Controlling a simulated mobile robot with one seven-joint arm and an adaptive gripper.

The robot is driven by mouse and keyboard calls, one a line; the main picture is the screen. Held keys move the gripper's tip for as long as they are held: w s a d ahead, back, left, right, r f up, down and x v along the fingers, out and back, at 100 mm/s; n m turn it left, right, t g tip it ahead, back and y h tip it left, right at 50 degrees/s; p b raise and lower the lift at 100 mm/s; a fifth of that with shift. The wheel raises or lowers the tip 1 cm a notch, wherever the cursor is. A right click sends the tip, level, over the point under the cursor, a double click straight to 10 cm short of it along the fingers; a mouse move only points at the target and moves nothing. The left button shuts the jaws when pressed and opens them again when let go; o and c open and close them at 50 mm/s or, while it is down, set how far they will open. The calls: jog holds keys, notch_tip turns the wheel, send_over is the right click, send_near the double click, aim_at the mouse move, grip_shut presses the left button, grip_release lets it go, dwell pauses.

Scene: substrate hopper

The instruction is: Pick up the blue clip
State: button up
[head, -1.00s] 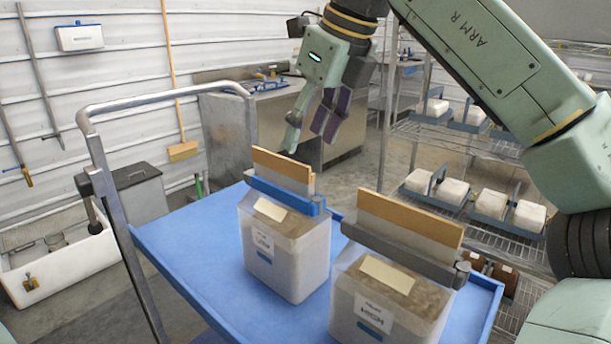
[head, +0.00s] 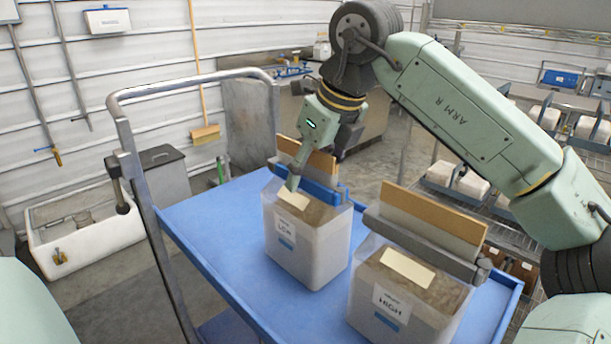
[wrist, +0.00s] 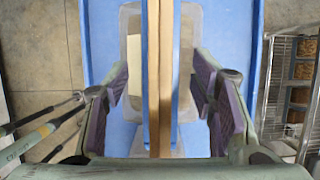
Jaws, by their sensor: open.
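The blue clip (head: 325,195) sits across the top of the left bin (head: 300,250), labelled LOW, against an upright wooden board (head: 318,160). In the wrist view the blue clip (wrist: 146,90) shows as a narrow strip along the board (wrist: 160,90). My gripper (head: 305,172) is low over this bin, with one finger in front of the board and the other hidden. In the wrist view my gripper (wrist: 160,82) is open, with purple-padded fingers spread either side of the board and clip. A gap shows on both sides.
A second bin (head: 400,305), labelled HIGH, stands to the right with a grey clip (head: 425,245) and its own board. Both bins stand on a blue cart (head: 215,225) with a metal handle (head: 190,82). Wire shelves with white blocks stand at right.

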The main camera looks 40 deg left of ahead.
jog(key=shift+c, duration=0.2)
jog(key=c, duration=1.1)
jog(key=shift+c, duration=0.2)
notch_tip(320, 180, up, 10)
jog(key=shift+r, duration=0.1)
notch_tip(320, 180, up, 7)
jog(key=p, duration=0.7)
jog(key=shift+d, duration=0.1)
dwell(0.7)
